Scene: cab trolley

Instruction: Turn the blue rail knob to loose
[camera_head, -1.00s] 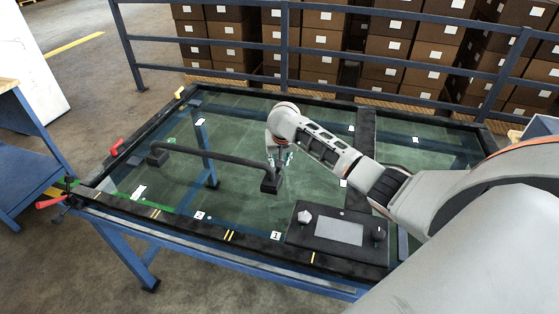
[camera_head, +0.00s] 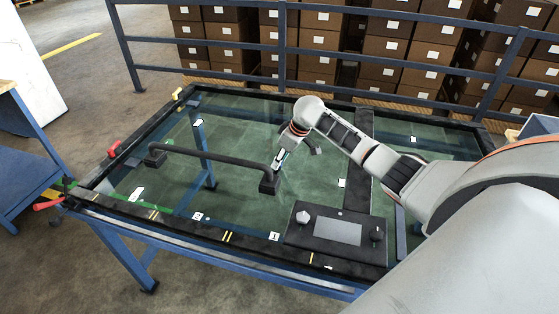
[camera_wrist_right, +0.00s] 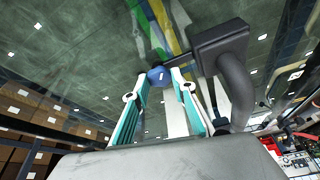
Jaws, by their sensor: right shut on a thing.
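The blue rail knob (camera_wrist_right: 158,75) shows in the right wrist view between the fingertips of my right gripper (camera_wrist_right: 157,84), by the black end block (camera_wrist_right: 218,42) of a rail. The teal-and-white fingers are closed on the knob from both sides. In the head view my right gripper (camera_head: 279,163) slants down to the left, beside the right end block (camera_head: 269,184) of the black rail (camera_head: 215,156). The knob cannot be made out in the head view. Any mark showing loose or tight cannot be read. My left gripper is not in view.
The rail stands over a glass-topped blue frame (camera_head: 240,215). A dark panel with a grey screen (camera_head: 338,231) lies at the front right. Red handles (camera_head: 114,148) sit at the left edge. Blue railings and stacked cartons (camera_head: 400,50) stand behind. The glass left of the rail's right end is mostly clear.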

